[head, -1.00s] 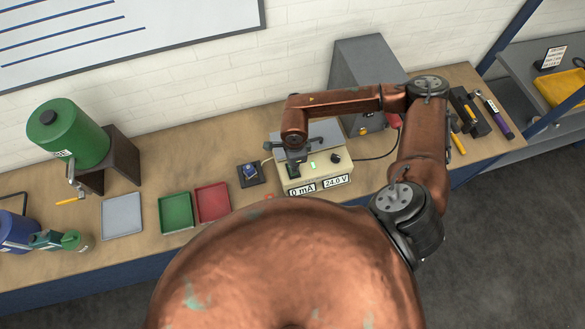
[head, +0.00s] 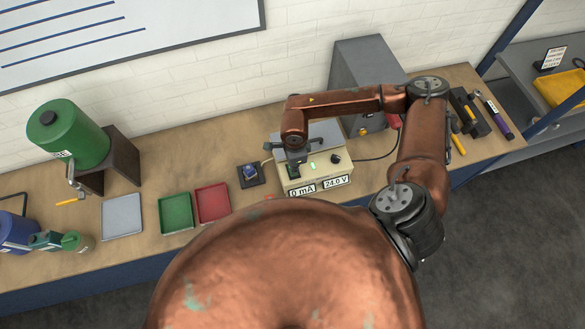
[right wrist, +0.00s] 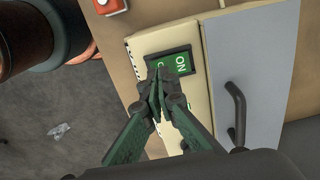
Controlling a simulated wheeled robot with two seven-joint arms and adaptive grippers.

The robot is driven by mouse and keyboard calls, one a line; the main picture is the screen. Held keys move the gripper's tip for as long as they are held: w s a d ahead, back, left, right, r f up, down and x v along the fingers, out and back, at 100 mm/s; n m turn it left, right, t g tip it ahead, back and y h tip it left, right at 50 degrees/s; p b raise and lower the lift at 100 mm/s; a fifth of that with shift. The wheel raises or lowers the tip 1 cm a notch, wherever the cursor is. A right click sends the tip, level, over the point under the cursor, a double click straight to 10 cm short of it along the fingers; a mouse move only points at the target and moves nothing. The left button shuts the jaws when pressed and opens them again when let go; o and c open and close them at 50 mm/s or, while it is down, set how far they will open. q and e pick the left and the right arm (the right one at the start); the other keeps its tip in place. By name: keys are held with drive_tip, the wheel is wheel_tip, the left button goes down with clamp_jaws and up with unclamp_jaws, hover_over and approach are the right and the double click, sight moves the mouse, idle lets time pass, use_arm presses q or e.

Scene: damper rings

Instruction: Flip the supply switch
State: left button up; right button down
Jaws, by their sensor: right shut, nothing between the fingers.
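The supply (head: 318,176) is a cream box on the bench, with displays reading 0 mA and 24.0 V and a small green light lit. Its switch (right wrist: 180,63) is a green rocker in a black frame, and the letters ON show on it in the right wrist view. My right gripper (right wrist: 156,76) is shut and empty, its fingertips at the switch's edge and covering part of it. I cannot tell whether they touch it. In the head view, my right gripper (head: 297,163) is over the left part of the supply. My left gripper is not in view.
A small dark device (head: 250,173) sits left of the supply. Red (head: 212,203), green (head: 175,212) and grey (head: 122,216) trays lie further left. A tall grey cabinet (head: 362,75) stands behind. Hand tools (head: 470,112) lie at the right end.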

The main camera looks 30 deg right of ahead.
drive_tip(key=shift+f+b, duration=1.1)
drive_tip(key=shift+f, duration=0.05)
idle(0.7)
drive_tip(key=shift+r+p, duration=1.45)
drive_tip(key=shift+r, duration=2.1)
drive_tip(key=shift+a+f, duration=0.1)
